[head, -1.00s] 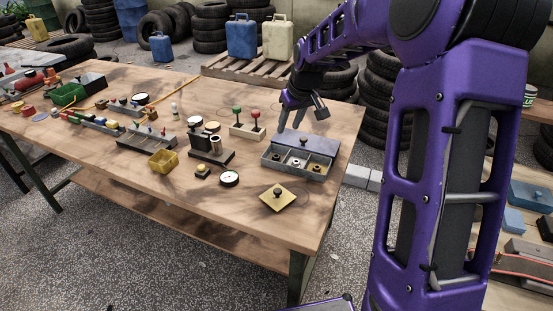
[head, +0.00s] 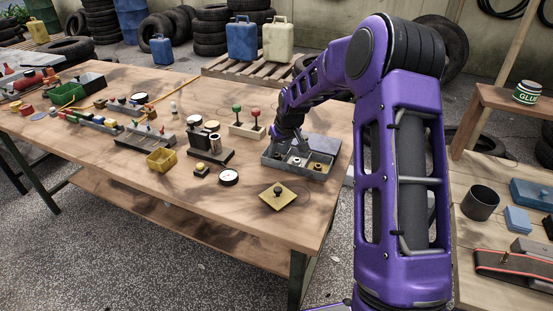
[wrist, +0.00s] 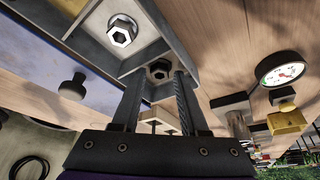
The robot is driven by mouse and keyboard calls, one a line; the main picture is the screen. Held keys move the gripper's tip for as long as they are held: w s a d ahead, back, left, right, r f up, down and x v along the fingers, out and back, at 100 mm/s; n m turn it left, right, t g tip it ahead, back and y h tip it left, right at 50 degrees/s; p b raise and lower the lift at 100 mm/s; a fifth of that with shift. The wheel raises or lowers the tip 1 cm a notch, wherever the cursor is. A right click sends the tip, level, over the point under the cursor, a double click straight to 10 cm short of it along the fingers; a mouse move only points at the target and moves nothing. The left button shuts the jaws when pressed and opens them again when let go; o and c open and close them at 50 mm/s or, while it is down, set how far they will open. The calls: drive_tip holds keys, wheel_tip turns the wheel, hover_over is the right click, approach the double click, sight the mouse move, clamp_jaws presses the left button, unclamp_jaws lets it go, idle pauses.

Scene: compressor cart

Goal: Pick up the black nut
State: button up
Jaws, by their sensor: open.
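The grey sectioned tray (head: 292,170) stands near the right end of the workbench. In the wrist view the black nut (wrist: 158,70) lies in a tray compartment, between and just beyond my fingertips. A bright silver nut (wrist: 122,32) lies in the neighbouring compartment. The silver nut also shows in the head view (head: 296,162), with a brass nut (head: 317,167) to its right. My gripper (head: 285,149) is open and points down over the tray's left compartment; in the wrist view its fingers (wrist: 162,76) stand on either side of the black nut. Contact cannot be told.
The tray's blue-grey lid section (head: 322,144) with a knob lies behind the nuts. A dial gauge (head: 228,177), a yellow plate with a knob (head: 278,196) and a block with red and green knobs (head: 247,130) are close by. The bench front is mostly clear.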

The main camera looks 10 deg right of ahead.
drive_tip(key=shift+w+f, duration=0.2)
drive_tip(key=shift+f, duration=0.25)
clamp_jaws()
drive_tip(key=shift+r, duration=0.1)
